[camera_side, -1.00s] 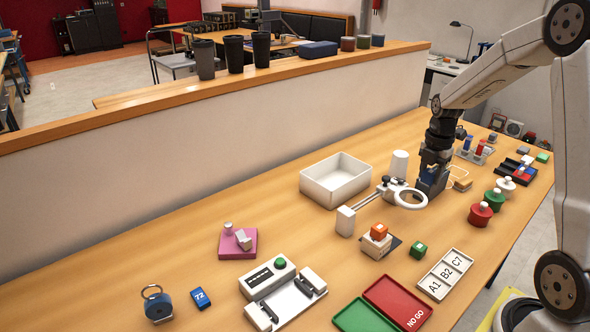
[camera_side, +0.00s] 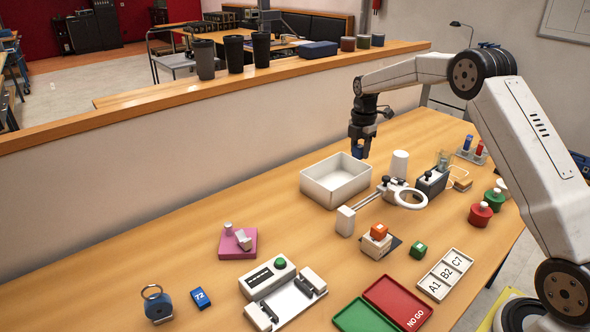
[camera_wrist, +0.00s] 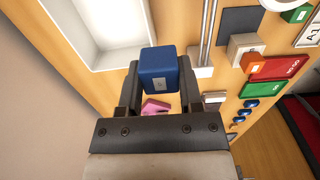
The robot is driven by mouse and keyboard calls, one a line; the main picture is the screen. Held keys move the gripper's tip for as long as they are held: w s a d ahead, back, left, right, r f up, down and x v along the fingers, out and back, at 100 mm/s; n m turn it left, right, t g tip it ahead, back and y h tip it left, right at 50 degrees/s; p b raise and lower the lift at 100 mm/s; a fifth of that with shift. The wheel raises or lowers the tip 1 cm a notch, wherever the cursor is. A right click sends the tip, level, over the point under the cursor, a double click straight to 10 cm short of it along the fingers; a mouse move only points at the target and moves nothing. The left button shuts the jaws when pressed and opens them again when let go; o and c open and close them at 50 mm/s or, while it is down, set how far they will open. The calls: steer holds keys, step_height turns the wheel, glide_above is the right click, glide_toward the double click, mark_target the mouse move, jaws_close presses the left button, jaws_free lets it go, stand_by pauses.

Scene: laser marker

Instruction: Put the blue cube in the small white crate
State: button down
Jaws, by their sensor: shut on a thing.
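My gripper (camera_side: 358,150) is shut on the blue cube (camera_wrist: 159,70), which sits between the fingertips in the wrist view. In the side view the blue cube (camera_side: 357,152) shows small and dark blue at the fingertips, held above the table. The small white crate (camera_side: 318,188) is open-topped and stands on the table near the low wall. The held cube appears near the crate's far right edge in the side view. In the wrist view the crate (camera_wrist: 92,62) lies to the upper left of the cube.
A magnifier ring on a stand (camera_side: 410,198) and a white cylinder (camera_side: 399,163) stand right of the crate. The low wall (camera_side: 200,150) runs behind the crate.

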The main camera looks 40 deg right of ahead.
steer(key=w+a+f, duration=0.4)
steer(key=w+f, duration=0.1)
steer(key=w, duration=0.1)
steer(key=shift+a+f, duration=0.4)
steer(key=shift+f, duration=0.1)
steer(key=shift+f, duration=4.85)
steer(key=shift+s+f, duration=0.1)
steer(key=shift+f, duration=0.2)
